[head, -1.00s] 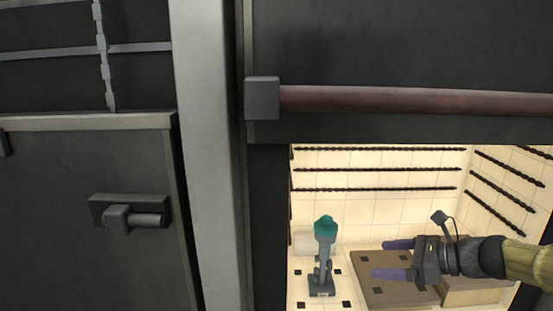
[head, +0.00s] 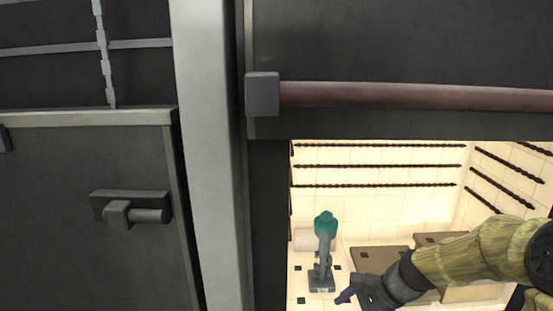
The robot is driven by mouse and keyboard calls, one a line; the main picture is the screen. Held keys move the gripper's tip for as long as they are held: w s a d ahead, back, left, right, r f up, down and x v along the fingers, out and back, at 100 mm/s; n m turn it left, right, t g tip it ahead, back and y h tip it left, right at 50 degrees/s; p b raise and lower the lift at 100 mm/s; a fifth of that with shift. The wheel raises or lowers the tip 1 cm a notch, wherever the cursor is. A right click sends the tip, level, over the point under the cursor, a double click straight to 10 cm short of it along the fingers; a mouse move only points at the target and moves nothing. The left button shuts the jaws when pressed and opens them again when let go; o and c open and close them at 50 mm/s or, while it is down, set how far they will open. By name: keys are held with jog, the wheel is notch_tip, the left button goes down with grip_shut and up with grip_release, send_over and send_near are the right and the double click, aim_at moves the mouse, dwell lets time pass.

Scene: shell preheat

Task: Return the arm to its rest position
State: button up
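My gripper (head: 352,297) is at the bottom of the head view, in front of the lit chamber, pointing down and left. Only part of it shows, and one dark purplish fingertip is visible. I cannot tell how far apart its fingers are. My yellowish arm comes in from the right edge and covers the chamber's lower right. Nothing is seen held.
A lit, tiled chamber (head: 365,217) with dark wall rods opens at the lower right. Inside stand a teal-topped grey device (head: 325,247) and a brown block (head: 378,262). A reddish bar (head: 410,95) crosses above the opening. A dark door with a latch (head: 131,209) is at left.

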jog(key=s+a+f+n+h, duration=0.1)
jog(key=s+n+h, duration=0.5)
jog(key=n, duration=0.9)
jog(key=s, duration=0.3)
jog(key=shift+s+f+n+t, duration=0.3)
jog(key=shift+f+t, duration=0.05)
jog(key=shift+t, duration=0.05)
jog(key=shift+a, duration=0.1)
jog(key=shift+c, duration=0.3)
